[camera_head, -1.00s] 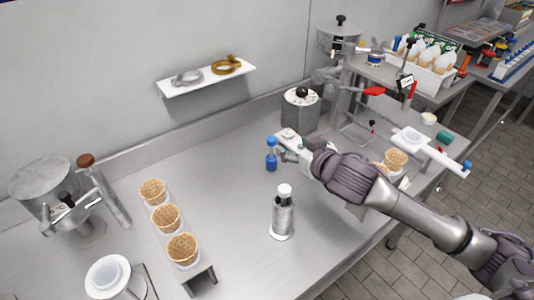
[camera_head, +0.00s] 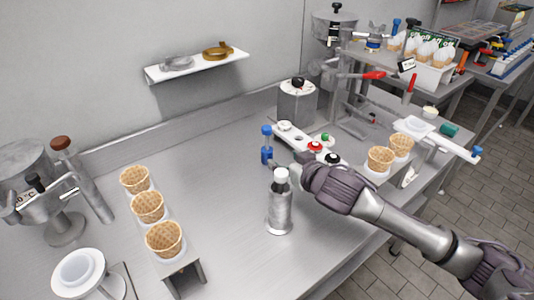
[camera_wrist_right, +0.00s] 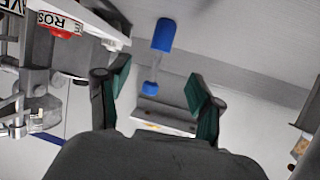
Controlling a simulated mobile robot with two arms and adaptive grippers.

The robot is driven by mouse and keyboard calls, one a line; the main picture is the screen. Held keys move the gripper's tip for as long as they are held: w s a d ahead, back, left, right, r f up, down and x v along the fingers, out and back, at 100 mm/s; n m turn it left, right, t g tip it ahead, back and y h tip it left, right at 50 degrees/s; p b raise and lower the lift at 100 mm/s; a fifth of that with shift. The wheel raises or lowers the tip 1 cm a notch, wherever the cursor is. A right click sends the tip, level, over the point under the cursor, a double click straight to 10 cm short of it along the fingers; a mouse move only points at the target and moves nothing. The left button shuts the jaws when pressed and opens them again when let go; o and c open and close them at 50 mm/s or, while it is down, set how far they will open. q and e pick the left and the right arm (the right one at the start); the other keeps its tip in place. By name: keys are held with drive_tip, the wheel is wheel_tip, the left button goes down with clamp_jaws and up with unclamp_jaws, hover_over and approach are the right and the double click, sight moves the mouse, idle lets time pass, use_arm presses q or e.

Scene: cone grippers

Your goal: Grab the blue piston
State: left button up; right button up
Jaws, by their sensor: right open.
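The blue piston (camera_head: 267,154) stands upright on the steel counter in the head view, with a blue cap, a paler stem and a blue lower body. In the right wrist view the blue piston (camera_wrist_right: 163,36) shows ahead of the fingers, its narrower end pointing back between them. My right gripper (camera_head: 282,167) is just right of and in front of the piston, partly hidden by its own wrist. The right wrist view shows its two green-padded fingers (camera_wrist_right: 160,90) spread apart, with nothing clamped. My left gripper is not in view.
Cones in a holder (camera_head: 149,208) stand at left, more cones (camera_head: 381,159) at right. The counter left of the piston is clear.

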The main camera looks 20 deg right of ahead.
sight(268, 151)
drive_tip(key=x, duration=1.1)
drive_tip(key=shift+w+a+f+p, duration=0.1)
drive_tip(key=shift+w+p, duration=0.2)
drive_tip(key=shift+p, duration=0.1)
clamp_jaws()
